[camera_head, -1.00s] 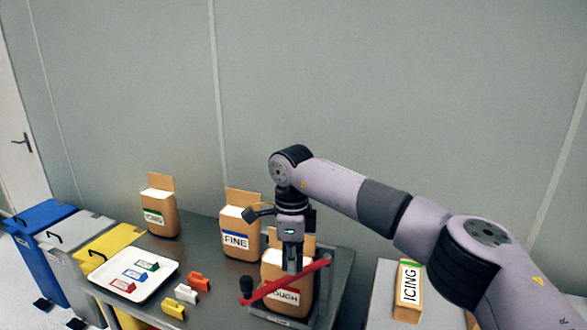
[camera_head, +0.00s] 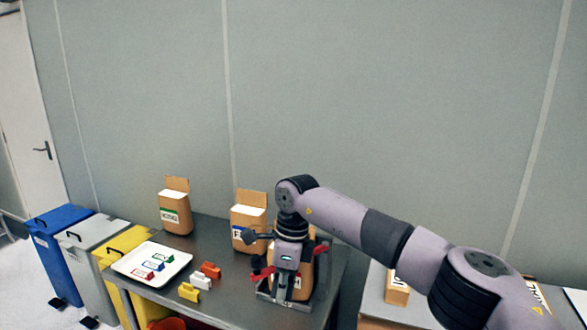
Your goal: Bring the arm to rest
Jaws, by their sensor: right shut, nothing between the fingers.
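My right arm reaches in from the right, and its gripper (camera_head: 284,293) points down over the metal table (camera_head: 225,300). The gripper is shut and empty, in front of the rightmost brown bag (camera_head: 306,285), and hides most of that bag and its label. Red parts (camera_head: 262,275) show on either side of the gripper; I cannot tell whether it touches them. My left gripper is out of view.
Bags labelled icing (camera_head: 174,213) and fine (camera_head: 248,216) stand at the back. A white tray (camera_head: 135,253) holds small label tags. Orange (camera_head: 210,270), white (camera_head: 202,282) and yellow (camera_head: 188,292) clips lie nearby. Bins stand left; another table is at right.

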